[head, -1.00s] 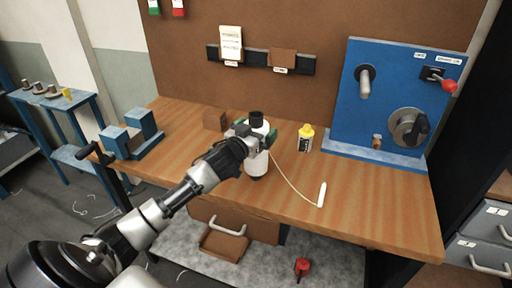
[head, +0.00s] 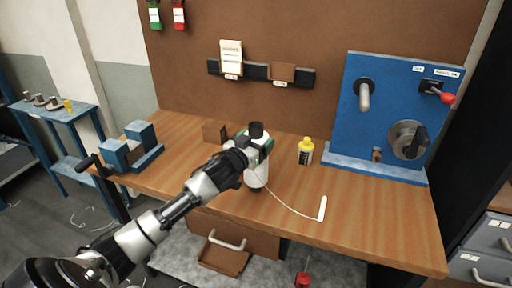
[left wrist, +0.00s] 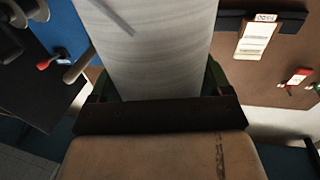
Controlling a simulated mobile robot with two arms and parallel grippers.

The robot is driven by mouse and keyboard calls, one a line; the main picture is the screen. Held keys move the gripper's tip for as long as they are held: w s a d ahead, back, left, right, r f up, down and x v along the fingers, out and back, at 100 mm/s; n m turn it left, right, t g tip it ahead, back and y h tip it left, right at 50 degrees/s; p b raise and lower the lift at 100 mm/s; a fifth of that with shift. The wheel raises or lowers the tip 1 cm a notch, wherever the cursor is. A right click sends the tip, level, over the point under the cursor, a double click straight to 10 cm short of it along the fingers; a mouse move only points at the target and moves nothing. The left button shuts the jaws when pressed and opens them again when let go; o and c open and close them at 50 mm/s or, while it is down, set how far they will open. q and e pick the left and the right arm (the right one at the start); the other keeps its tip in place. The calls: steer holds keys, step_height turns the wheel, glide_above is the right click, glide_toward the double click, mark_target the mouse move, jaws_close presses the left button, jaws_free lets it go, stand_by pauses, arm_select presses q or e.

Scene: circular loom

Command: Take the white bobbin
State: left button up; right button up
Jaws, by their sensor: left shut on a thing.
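The white bobbin (head: 257,172) has dark ends and stands out above the wooden workbench in the head view. A white thread runs from it to a small white stick on the bench. My left gripper (head: 254,147) is shut on the bobbin's upper part and hides some of it. In the left wrist view the white bobbin (left wrist: 155,45) fills the middle, between the gripper fingers (left wrist: 155,95). I cannot tell from the head view whether its base touches the bench. My right gripper is out of view.
A yellow-capped bottle (head: 305,151) stands right of the bobbin. A blue panel (head: 385,110) with a crank and red-knobbed lever is at the back right. A blue clamp (head: 130,150) sits at the left. The white stick (head: 323,208) lies near the front edge of the workbench (head: 390,215).

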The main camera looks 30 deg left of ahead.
mark_target(252, 135)
arm_select(q)
step_height(252, 135, up, 3)
steer(key=shift+r, duration=0.1)
steer(key=d+r+b, duration=0.2)
steer(key=d+r, duration=0.5)
steer(key=d, duration=0.4)
steer(key=shift+s+d, duration=0.4)
steer(key=shift+s, duration=0.05)
